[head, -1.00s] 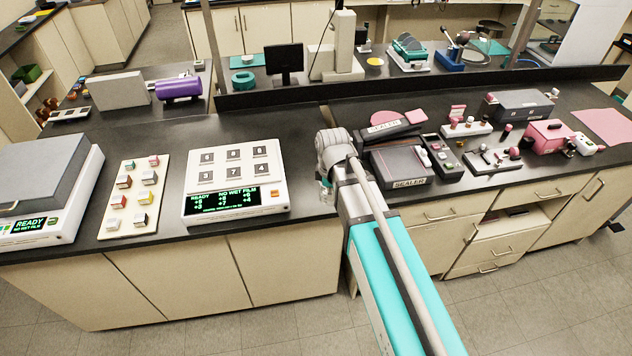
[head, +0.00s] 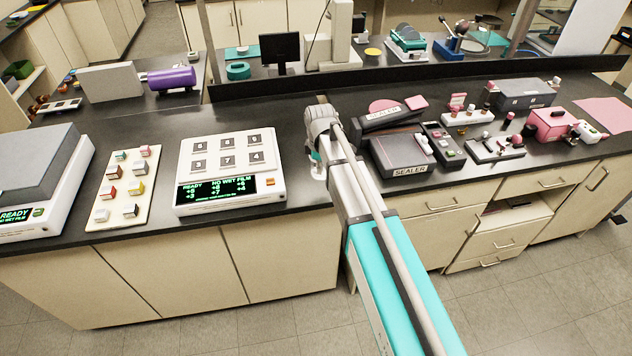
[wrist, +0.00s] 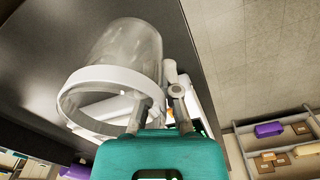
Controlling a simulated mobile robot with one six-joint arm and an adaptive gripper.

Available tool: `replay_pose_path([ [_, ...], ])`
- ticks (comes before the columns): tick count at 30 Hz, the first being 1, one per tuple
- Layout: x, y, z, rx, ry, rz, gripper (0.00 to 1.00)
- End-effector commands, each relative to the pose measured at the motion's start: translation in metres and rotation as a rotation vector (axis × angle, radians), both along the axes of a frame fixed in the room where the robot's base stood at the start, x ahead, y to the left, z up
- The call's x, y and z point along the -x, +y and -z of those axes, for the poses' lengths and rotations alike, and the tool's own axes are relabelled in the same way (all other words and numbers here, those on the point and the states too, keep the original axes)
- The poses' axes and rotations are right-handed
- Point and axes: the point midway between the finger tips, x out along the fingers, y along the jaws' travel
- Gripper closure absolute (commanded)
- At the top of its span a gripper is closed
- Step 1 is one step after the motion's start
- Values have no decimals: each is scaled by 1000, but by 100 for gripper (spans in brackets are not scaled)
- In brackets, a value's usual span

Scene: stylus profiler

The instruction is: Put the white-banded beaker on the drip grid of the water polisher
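The white-banded beaker (wrist: 122,50) is large in the wrist view, a clear cylinder with a white band (wrist: 105,78) around its open rim. My gripper (wrist: 160,98) has one finger on each side of the beaker's wall at the rim and looks shut on it. In the head view my gripper's end is over the front part of the black bench, with a small patch of glass and white (head: 317,168) showing beneath it. My arm hides most of the beaker there. I cannot make out a water polisher or its drip grid.
A white panel with a green display (head: 230,172) stands just left of my gripper. Dark sealer boxes (head: 402,158) stand close on the right. A raised black ledge (head: 420,80) runs behind. Bare bench (head: 240,112) lies behind the white panel.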

Motion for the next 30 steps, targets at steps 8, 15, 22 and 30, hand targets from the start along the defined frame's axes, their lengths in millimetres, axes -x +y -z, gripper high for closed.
replay_pose_path([
  [8, -21, 6, 28, 0, 0, -1, 100],
  [15, -25, 8, 31, 0, 0, -1, 100],
  [22, -24, 8, 31, 0, 0, -1, 100],
  [30, -32, 10, 41, 0, 0, -2, 100],
])
